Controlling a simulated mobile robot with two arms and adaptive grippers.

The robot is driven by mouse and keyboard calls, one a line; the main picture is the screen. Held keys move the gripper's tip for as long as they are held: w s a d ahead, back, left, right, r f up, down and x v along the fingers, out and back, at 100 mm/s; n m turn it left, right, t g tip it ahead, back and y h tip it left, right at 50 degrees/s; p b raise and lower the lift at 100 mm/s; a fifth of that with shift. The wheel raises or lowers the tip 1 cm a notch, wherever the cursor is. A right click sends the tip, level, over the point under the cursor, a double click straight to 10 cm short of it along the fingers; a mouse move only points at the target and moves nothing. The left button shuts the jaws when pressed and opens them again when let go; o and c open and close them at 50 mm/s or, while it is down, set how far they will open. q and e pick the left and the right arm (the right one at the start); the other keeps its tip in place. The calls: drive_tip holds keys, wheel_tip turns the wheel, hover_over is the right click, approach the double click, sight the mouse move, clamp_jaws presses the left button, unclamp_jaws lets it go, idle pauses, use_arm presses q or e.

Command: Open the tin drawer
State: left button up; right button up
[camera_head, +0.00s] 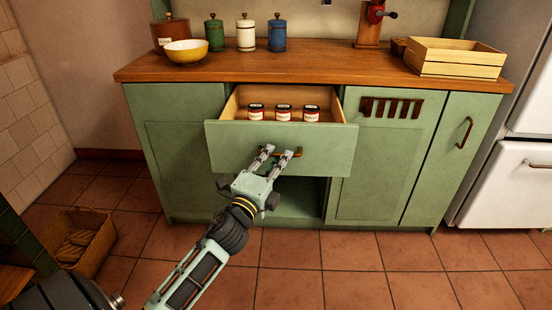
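The tin drawer (230,146) is pulled out from the green cabinet, below the wooden worktop. Three small dark-lidded tins (283,113) with pale labels stand in a row inside it. A brass-coloured bar handle (293,153) is on the drawer's front. My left gripper (279,152) is at this handle, with its two fingers apart and their tips over the bar. Whether the fingers touch the bar is hard to tell. My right gripper is not in view.
On the worktop (330,70) stand a yellow bowl (186,52), several lidded canisters (246,33), a red grinder (369,25) and a wooden crate (455,59). A basket (88,243) stands on the floor at left, and a white appliance (510,185) at right. The tiled floor before the cabinet's right side is clear.

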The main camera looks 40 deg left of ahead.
use_arm(q)
drive_tip(key=o, duration=0.3)
drive_tip(key=v, duration=1.2)
idle(0.3)
